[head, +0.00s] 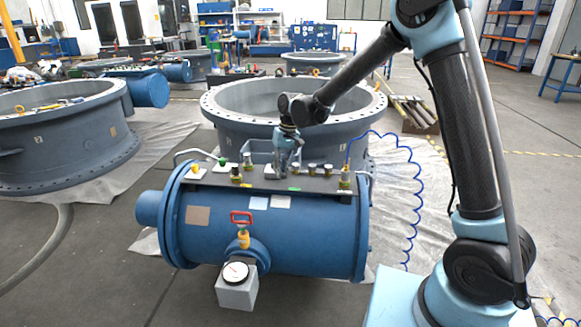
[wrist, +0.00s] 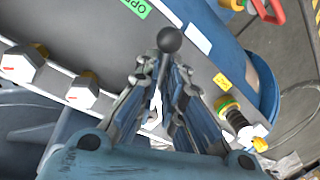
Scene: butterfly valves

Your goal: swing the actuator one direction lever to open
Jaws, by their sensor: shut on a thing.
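The blue cylindrical actuator (head: 290,235) lies in front of me with a dark panel along its top. My gripper (head: 286,165) reaches down onto this panel from above. In the wrist view my gripper (wrist: 166,85) is shut on a lever with a black ball knob (wrist: 169,39); the knob sticks out past the fingertips. The fingers hide most of the lever's shaft. A green label with partly cut letters "OPE" (wrist: 133,7) lies beyond the knob, to its upper left.
White hex-shaped fittings (wrist: 22,63) stand left of my fingers, and a brass fitting with a green band (wrist: 228,106) stands right. A large grey valve ring (head: 225,130) stands behind.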

